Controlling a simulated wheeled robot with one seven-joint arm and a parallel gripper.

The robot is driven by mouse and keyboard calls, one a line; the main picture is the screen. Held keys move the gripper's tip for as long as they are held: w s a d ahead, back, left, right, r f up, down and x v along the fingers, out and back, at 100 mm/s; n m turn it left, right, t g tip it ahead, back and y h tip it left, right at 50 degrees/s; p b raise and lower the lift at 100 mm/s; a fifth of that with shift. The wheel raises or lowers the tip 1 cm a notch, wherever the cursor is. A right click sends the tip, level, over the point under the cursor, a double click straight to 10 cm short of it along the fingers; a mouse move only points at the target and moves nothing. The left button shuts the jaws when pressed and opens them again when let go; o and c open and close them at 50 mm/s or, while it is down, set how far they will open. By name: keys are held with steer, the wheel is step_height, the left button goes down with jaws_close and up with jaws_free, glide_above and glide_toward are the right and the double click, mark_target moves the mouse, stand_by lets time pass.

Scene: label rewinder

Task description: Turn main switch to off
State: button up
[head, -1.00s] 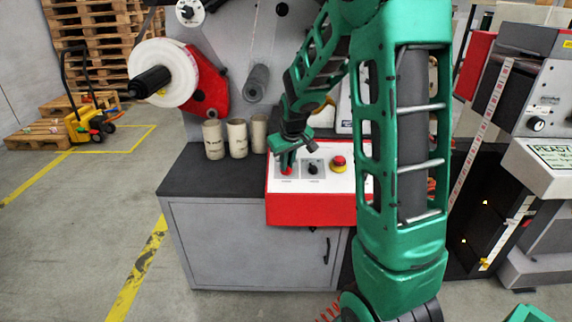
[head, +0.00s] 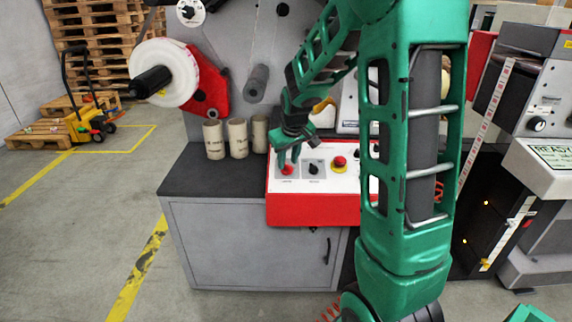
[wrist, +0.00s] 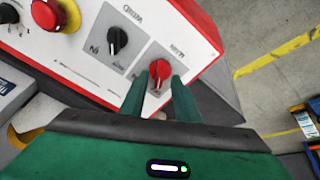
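The main switch is a red rotary knob (wrist: 159,70) on a grey plate, upside down in the wrist view. It also shows at the left of the control panel in the head view (head: 287,170). Its handle runs roughly up and down in the wrist view; I cannot read which mark it points at. My gripper (wrist: 159,98) is open, with its two fingers apart and the knob visible just beyond the gap between them. In the head view my gripper (head: 289,157) is just above the knob and looks clear of it.
A black rotary knob (wrist: 117,40) sits beside the main switch on the red-edged panel (head: 312,209). A red mushroom button on a yellow base (head: 339,163) is farther right. Several cardboard cores (head: 237,138) stand on the cabinet top behind the panel's left side.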

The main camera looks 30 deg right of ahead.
steer(key=v, duration=0.8)
steer(key=shift+r, duration=0.3)
steer(key=shift+s+a, duration=0.1)
steer(key=shift+s, duration=0.05)
steer(key=s+a+f+m+g, duration=0.1)
steer(key=s+m, duration=0.1)
steer(key=s, duration=0.8)
steer(key=s+a+f+m+g+y, duration=0.1)
steer(key=s+m+g, duration=0.1)
steer(key=s, duration=0.9)
steer(key=s+a+f+m+g+y, duration=0.1)
steer(key=s+m, duration=0.1)
steer(key=s, duration=0.8)
steer(key=shift+s+f, duration=0.2)
steer(key=shift+s, duration=0.15)
